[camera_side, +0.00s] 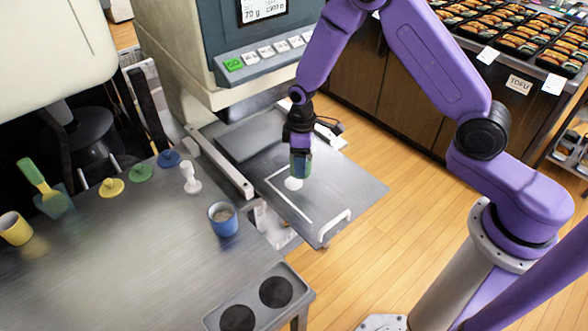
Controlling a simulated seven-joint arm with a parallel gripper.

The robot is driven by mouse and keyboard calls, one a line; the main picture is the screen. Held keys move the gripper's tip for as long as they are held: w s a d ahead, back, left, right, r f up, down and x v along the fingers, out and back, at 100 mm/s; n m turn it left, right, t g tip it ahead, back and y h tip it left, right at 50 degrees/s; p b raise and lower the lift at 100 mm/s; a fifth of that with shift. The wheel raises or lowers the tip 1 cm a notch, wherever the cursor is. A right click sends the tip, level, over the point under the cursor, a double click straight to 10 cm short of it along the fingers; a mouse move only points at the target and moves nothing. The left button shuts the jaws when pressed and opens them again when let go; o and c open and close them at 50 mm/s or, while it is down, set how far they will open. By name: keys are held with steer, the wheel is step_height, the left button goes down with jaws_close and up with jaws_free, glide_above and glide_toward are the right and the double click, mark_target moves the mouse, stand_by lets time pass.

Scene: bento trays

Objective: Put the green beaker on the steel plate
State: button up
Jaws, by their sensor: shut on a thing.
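My gripper (300,152) is shut on the green beaker (301,168), which is upright. The fingers hide its upper part. The steel plate (345,195) lies under the beaker, at the front of the machine, with a white marked line and a white round spot (293,184) on it. The beaker is over the plate close to this spot. I cannot tell whether its base touches the plate.
A blue beaker (222,219) with pale contents stands on the metal table (120,270). A yellow beaker (15,228) and a green scoop (45,186) are at the left. Coloured knobs and a white peg (190,178) line the table's back. The plate's right side is clear.

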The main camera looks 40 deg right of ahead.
steer(key=shift+w+a+f, duration=0.2)
steer(key=shift+w+f, duration=0.8)
steer(key=shift+f, duration=0.25)
steer(key=shift+w+f, duration=0.15)
steer(key=shift+f, duration=1.55)
steer(key=o, duration=1.2)
steer(key=shift+f, duration=0.15)
